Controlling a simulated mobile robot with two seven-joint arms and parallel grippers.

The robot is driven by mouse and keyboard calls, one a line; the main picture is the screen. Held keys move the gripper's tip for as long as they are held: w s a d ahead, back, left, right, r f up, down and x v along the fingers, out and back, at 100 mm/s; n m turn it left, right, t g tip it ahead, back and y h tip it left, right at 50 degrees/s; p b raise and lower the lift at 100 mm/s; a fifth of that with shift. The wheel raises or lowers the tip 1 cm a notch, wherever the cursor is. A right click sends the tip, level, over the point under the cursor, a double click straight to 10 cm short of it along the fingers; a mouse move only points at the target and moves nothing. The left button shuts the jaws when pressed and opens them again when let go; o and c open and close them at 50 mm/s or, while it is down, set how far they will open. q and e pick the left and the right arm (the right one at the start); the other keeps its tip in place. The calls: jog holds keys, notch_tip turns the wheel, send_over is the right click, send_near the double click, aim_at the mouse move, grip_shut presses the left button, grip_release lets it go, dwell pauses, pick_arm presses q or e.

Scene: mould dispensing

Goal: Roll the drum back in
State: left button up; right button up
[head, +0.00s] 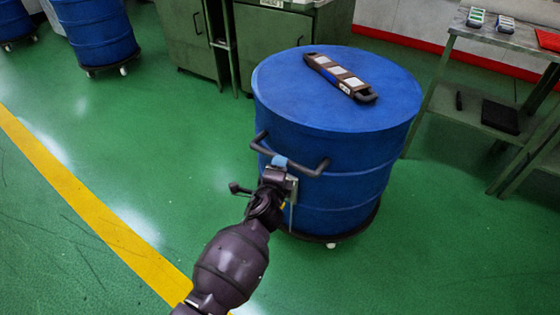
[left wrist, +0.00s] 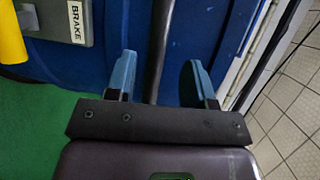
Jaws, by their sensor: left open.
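A large blue drum (head: 345,125) stands upright on a dark dolly (head: 332,239) with small white wheels. A dark bar handle (head: 313,172) sticks out from its near side. My left gripper (head: 280,163) is at this handle. In the left wrist view, the blue fingers of the gripper (left wrist: 161,80) are apart, with the dark handle bar (left wrist: 157,45) running between them; I see gaps on both sides. A grey plate marked BRAKE (left wrist: 60,22) with a yellow lever (left wrist: 11,35) is beside it. My right gripper is not in view.
A dark striped tool (head: 340,76) lies on the drum's lid. Green cabinets (head: 270,45) stand behind, and a metal table (head: 505,40) stands at the right. More blue drums (head: 97,35) are at the upper left. Green floor is clear at the left, crossed by a yellow line (head: 85,205).

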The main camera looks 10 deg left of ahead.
pick_arm(q)
jog(key=s, duration=0.2)
jog(key=s+r+p, duration=0.1)
jog(key=s, duration=0.1)
jog(key=shift+s+d, duration=0.15)
jog(key=shift+s, duration=0.15)
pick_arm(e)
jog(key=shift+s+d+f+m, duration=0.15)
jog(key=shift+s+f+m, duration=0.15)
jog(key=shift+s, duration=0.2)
pick_arm(q)
jog(key=shift+f, duration=0.1)
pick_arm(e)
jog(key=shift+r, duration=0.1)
